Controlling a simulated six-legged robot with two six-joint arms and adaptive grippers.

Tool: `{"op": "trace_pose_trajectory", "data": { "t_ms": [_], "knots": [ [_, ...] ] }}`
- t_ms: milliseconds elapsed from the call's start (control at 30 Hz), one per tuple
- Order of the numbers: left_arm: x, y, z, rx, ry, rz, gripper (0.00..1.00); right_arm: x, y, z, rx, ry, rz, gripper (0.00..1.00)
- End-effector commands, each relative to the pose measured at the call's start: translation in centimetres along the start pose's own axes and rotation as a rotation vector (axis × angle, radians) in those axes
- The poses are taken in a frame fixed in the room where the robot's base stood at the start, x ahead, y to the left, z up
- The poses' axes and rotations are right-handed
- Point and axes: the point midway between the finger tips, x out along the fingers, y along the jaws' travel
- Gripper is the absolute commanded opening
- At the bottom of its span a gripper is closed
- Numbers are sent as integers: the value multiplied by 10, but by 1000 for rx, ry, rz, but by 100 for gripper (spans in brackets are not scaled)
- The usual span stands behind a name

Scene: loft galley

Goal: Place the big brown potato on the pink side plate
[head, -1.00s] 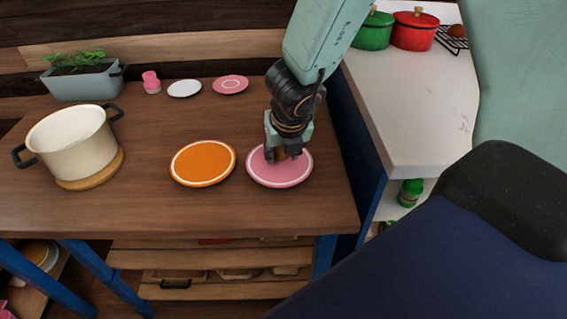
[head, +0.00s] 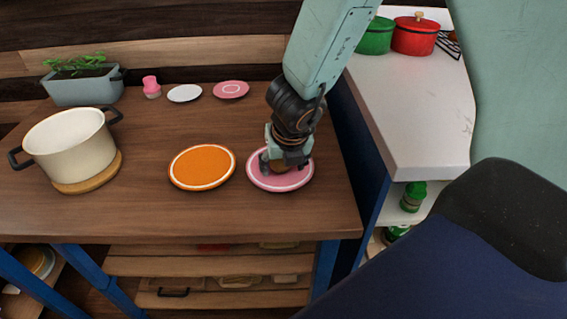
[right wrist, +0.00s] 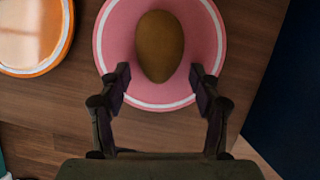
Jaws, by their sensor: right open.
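The big brown potato (right wrist: 160,47) lies on the pink side plate (right wrist: 116,40), near its middle, in the right wrist view. In the head view the pink plate (head: 264,181) stands near the right edge of the wooden table, and the potato (head: 280,168) is mostly hidden by my gripper. My right gripper (head: 284,163) is over the plate. In the right wrist view the right gripper (right wrist: 162,82) is open, with its fingers apart on both sides of the potato's near end and gaps between. My left gripper is not in view.
An orange plate (head: 202,167) lies just left of the pink one. A cream pot (head: 70,148) stands on a round wooden board at the left. A planter (head: 84,87), a pink shaker (head: 151,86) and two small plates line the back. A white counter (head: 413,110) adjoins at right.

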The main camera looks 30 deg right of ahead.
Motion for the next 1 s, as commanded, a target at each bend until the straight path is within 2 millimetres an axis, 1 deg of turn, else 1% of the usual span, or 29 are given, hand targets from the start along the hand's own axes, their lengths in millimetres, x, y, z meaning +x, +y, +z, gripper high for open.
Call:
{"op": "trace_pose_trajectory", "data": {
  "t_ms": [167,267,367,500,700,900,1000],
  "knots": [
    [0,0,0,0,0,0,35,0,0,0,0,0,0,63],
    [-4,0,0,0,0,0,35,-4,0,2,0,0,0,63],
    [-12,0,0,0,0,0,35,-20,0,2,-2,-1,1,63],
    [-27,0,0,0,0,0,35,-48,0,3,-1,-2,1,63],
    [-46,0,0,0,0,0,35,-85,0,3,-2,-2,0,63],
    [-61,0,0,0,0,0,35,-112,0,2,0,-1,0,63],
    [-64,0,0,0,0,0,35,-119,0,2,-1,0,0,63]
  ]
}}
